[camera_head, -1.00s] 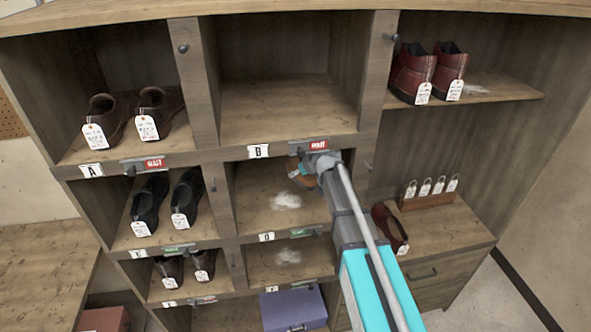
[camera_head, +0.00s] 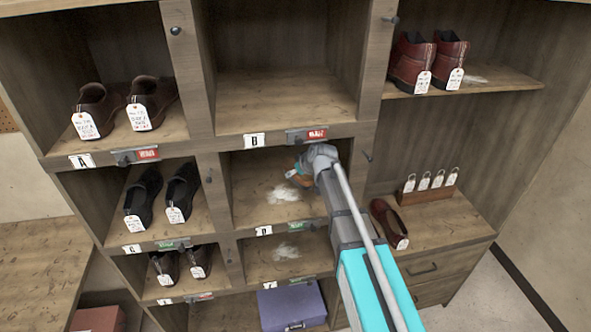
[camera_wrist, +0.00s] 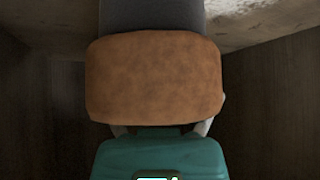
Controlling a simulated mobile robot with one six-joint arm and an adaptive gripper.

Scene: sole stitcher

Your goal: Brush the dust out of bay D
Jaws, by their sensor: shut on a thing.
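Bay D (camera_head: 243,205) is the middle compartment, with its small white tag (camera_head: 264,231) on the front edge below it. A pale dust patch (camera_head: 284,194) lies on its floor. My gripper (camera_head: 312,163) reaches into the upper right of this bay, right of and above the dust in the picture. It is shut on a brown brush (camera_head: 296,178). In the wrist view the brush's brown block (camera_wrist: 155,78) sits between the fingertips, with a dark grey part (camera_wrist: 150,16), likely the bristles, beyond it. Whether the brush touches the floor cannot be told.
Dividers and shelf edges close in around my arm. Bay B (camera_head: 285,95) above is empty. The bay below holds another dust patch (camera_head: 287,251). Shoes stand in the left bays, and a red-brown shoe (camera_head: 389,222) stands on the counter at right. A purple box (camera_head: 291,305) is below.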

